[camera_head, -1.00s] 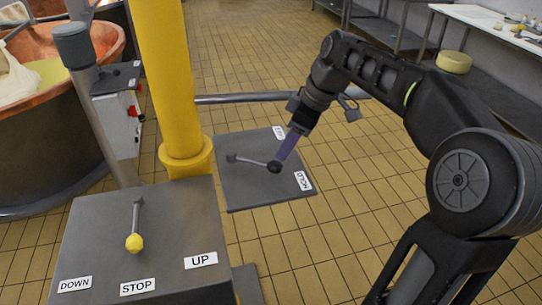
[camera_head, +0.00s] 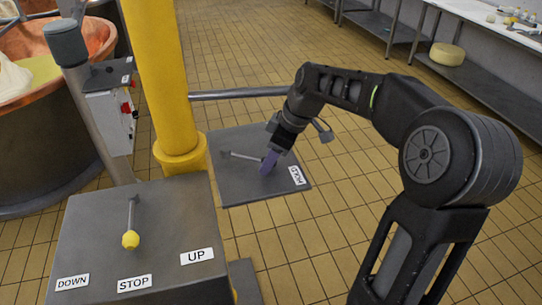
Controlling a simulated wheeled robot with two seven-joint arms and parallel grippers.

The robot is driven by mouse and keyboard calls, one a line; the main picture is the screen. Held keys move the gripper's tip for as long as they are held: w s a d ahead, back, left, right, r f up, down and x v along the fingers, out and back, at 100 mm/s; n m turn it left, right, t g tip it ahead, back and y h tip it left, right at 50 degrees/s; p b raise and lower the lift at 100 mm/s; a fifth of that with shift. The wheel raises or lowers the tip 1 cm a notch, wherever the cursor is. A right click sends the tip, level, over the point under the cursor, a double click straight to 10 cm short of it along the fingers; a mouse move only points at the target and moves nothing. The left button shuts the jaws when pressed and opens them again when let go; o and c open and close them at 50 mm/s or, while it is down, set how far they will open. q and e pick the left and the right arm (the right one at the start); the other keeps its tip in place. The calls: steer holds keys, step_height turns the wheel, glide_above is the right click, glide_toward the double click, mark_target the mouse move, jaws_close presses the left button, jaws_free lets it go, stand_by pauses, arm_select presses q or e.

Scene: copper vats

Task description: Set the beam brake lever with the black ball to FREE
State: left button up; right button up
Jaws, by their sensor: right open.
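The brake lever is a thin grey rod (camera_head: 242,156) on a dark grey panel (camera_head: 238,187) beside the yellow column. It points right from its pivot, toward the side with the HOLD label (camera_head: 297,175). Its black ball is hidden behind the fingers of my right gripper (camera_head: 267,163). That gripper is open and comes down over the lever's ball end; I cannot tell whether the fingers touch it. The FREE label is hidden behind my right gripper and wrist. My left gripper is not in view.
A yellow-ball lever (camera_head: 130,240) stands on a nearer box (camera_head: 90,225) labelled DOWN, STOP and UP. The yellow column (camera_head: 160,80) and a rail (camera_head: 240,93) stand behind. A copper vat (camera_head: 95,40) is at left.

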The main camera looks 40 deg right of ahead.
jaws_close()
stand_by(0.5)
stand_by(0.9)
